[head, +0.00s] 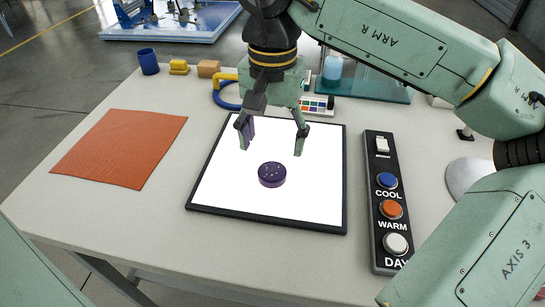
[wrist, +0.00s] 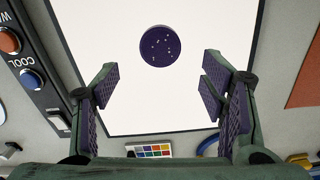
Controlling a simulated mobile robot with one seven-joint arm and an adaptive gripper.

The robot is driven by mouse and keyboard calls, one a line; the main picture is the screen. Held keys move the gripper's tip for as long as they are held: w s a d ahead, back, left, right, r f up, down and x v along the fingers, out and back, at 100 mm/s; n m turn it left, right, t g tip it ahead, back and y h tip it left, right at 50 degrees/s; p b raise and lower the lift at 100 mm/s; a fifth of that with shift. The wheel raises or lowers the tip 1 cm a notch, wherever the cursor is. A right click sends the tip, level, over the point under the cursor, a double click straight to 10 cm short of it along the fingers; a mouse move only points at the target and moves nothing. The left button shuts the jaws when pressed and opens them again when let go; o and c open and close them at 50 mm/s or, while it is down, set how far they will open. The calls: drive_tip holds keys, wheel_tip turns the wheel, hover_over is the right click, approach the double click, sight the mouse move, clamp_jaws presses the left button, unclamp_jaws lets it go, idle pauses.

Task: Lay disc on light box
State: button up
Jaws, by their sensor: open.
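A dark purple disc (head: 272,174) with small pale specks lies flat on the white light box (head: 228,190), a little below its middle in the head view. The wrist view shows the disc (wrist: 160,46) on the bright panel (wrist: 110,110), apart from both fingers. My gripper (head: 272,141) is open and empty above the light box. In the wrist view the spread fingers of my gripper (wrist: 163,95) have nothing between them.
A button panel (head: 386,235) with COOL, WARM and DAY buttons stands right of the light box. An orange mat (head: 120,147) lies to the left. A blue cup (head: 148,61), small blocks (head: 208,68) and a colour chart (head: 318,104) are at the back. The table's front left is clear.

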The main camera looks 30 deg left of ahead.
wheel_tip(320, 180, up, 6)
drive_tip(key=shift+f, duration=0.25)
